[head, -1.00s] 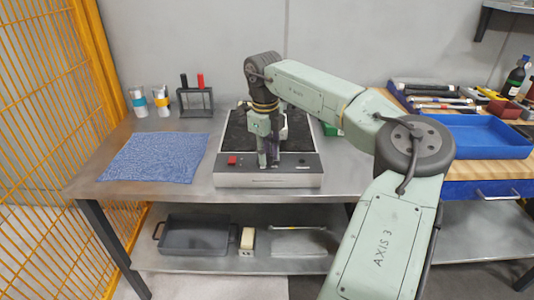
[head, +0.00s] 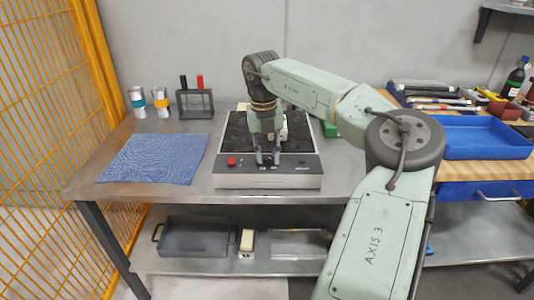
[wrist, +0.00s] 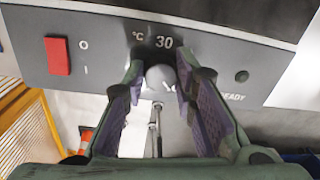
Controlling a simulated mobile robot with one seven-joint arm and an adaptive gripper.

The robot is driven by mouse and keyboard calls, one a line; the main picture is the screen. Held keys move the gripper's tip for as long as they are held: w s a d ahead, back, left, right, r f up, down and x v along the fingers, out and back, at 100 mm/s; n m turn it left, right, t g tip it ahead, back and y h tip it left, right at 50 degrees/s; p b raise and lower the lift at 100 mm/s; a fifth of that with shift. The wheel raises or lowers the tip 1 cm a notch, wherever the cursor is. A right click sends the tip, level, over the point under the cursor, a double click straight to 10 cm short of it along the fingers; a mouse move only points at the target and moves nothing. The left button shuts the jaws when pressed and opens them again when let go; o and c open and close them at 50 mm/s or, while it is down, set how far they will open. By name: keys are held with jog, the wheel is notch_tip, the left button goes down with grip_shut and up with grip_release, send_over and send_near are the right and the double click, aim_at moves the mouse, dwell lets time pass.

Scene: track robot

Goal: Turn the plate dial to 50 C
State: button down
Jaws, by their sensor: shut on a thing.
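The hot plate (head: 225,180) is a grey box with a dark top on the metal bench. Its sloping front panel (wrist: 105,62) fills the upper wrist view. The round grey dial (wrist: 160,78) sits between the two fingers of my gripper (wrist: 161,72), which is shut on it. "°C" and "30" show on the panel just above the dial. Another mark beside the right finger is partly covered, so I cannot read it for sure. In the head view my gripper (head: 268,160) points down at the panel and hides the dial.
A red switch (wrist: 57,56) is left of the dial, and "READY" with a dark round spot (wrist: 242,76) is on its right. A blue cloth (head: 152,158) lies left of the hot plate. A rack (head: 195,104) and cups stand behind it. A blue tray (head: 487,137) is at right.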

aim_at(265, 157)
jog(key=shift+m, duration=0.4)
jog(key=c, duration=1.3)
grip_release()
notch_tip(265, 157, up, 12)
jog(key=shift+a, duration=0.3)
